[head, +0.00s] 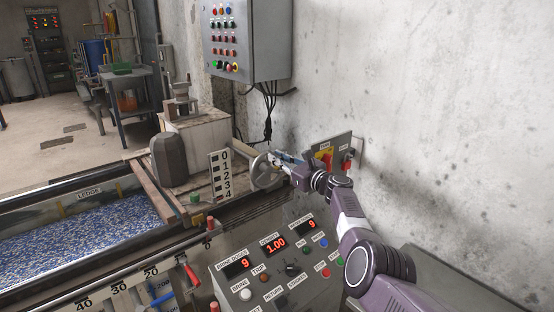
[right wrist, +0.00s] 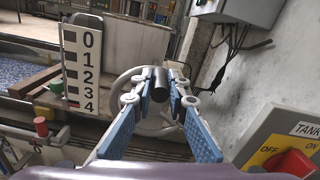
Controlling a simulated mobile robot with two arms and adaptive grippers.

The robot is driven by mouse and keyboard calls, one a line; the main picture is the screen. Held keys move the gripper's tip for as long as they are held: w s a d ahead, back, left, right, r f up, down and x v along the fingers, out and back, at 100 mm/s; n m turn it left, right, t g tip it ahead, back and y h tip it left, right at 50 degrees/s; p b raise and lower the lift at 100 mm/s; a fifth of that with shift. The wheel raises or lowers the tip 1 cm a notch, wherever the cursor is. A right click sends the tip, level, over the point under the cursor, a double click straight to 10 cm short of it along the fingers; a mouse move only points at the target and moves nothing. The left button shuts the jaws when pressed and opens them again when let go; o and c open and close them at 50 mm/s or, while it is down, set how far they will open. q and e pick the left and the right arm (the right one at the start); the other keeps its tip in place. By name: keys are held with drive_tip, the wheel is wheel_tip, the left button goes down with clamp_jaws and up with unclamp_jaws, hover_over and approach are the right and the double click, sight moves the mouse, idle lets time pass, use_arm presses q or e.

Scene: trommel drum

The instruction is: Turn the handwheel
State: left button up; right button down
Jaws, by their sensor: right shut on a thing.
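The handwheel (head: 258,177) is a grey metal ring beside the white scale plate in the head view. In the right wrist view its rim (right wrist: 117,88) shows behind the fingers. A dark cylindrical grip (right wrist: 158,88) of the wheel lies between the blue-padded fingers. My right gripper (head: 277,160) is at the right side of the wheel and is shut on this grip; it also shows in the right wrist view (right wrist: 158,79). The fingers and arm hide part of the wheel. My left gripper is not in view.
The white scale plate (head: 221,174), marked 0 to 4, stands just left of the wheel. A tank switch panel (head: 336,153) is close on the right. A control console (head: 275,275) lies in front, and a grey electrical cabinet (head: 246,40) hangs above.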

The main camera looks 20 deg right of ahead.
drive_tip(key=shift+d+r, duration=0.1)
drive_tip(key=shift+d, duration=0.1)
drive_tip(key=c, duration=1.9)
unclamp_jaws()
drive_tip(key=shift+s+d+f, duration=0.25)
drive_tip(key=shift+s, duration=0.9)
drive_tip(key=shift+v, duration=4.85)
drive_tip(key=shift+d+r, duration=0.15)
